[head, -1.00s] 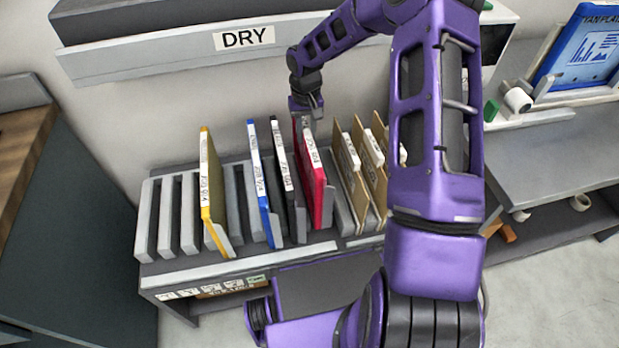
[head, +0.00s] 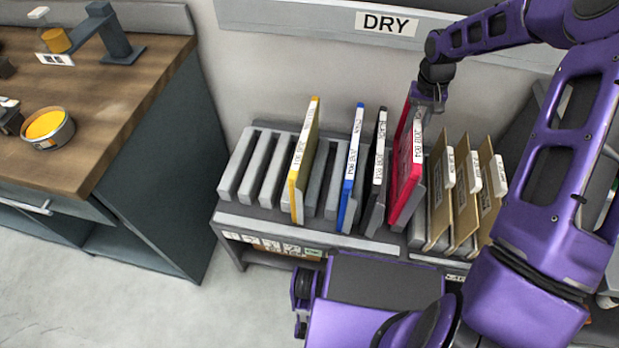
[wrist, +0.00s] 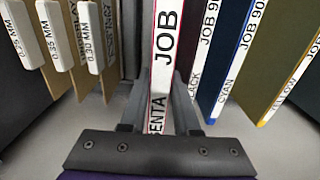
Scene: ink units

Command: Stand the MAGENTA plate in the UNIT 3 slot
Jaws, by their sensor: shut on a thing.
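The magenta plate (head: 405,165) stands upright, leaning slightly, among the plates of the grey rack (head: 232,172). My gripper (head: 430,98) is at its upper edge and shut on it. In the wrist view the magenta plate's white label strip (wrist: 163,60), reading JOB and ENTA, runs between the jaws (wrist: 160,112). The plate's lower end is down by the rack, and I cannot tell whether it is seated or slightly raised. No UNIT 3 marking is legible in these views.
Beside it stand a black plate (head: 376,170), a cyan-labelled blue plate (head: 352,170) and a yellow plate (head: 303,160). Several brown boards (head: 440,205) stand close on the other side. Empty slots lie at the rack's left.

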